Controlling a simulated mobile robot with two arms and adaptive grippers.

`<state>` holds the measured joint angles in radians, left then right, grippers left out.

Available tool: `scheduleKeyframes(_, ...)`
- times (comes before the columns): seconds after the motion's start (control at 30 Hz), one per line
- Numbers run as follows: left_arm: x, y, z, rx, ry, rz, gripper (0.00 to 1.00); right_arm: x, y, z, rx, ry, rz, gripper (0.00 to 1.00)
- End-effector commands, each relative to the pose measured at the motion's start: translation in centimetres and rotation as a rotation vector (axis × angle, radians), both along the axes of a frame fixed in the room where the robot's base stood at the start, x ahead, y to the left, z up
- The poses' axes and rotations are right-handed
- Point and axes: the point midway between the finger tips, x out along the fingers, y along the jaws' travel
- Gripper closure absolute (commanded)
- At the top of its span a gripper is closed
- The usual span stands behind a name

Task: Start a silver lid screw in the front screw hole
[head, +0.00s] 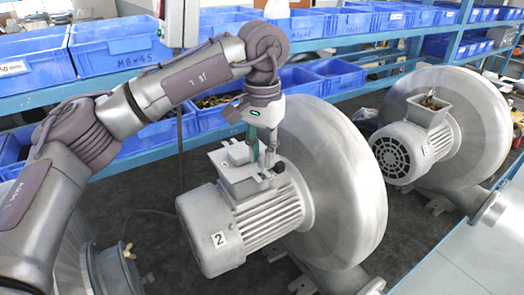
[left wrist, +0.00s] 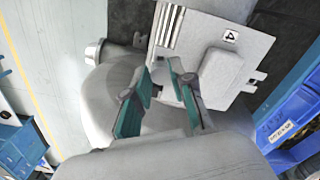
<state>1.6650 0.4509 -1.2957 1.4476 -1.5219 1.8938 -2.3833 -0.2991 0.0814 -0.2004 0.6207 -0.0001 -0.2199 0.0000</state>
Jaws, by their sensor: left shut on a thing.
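My left gripper (head: 262,160) reaches down at the terminal box (head: 236,180) on top of the motor marked 2. In the left wrist view, its teal-padded fingers (left wrist: 162,74) come close together at the tips, beside the box's raised lid (left wrist: 221,74). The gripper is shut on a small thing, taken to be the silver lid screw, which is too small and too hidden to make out. The front screw hole is hidden by the fingers, so I cannot tell whether the screw touches it. My right gripper is in neither view.
The blower's big round housing (head: 335,170) stands just right of the box. A second blower (head: 470,125) with an open terminal box (head: 428,112) stands at the right. Blue bins (head: 115,45) fill the shelves behind. Part of another machine (head: 108,270) shows at lower left.

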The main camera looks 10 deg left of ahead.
Motion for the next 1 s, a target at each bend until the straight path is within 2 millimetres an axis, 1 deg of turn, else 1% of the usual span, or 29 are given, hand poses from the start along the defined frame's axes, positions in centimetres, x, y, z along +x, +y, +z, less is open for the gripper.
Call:
scheduleKeyframes(0.27,0.0,0.0,-0.2,0.000,0.000,0.000,1.00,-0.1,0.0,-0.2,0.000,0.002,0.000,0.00)
scheduleKeyframes(1.0,0.0,0.0,-1.9,0.000,0.000,0.000,1.00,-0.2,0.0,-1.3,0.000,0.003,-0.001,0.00)
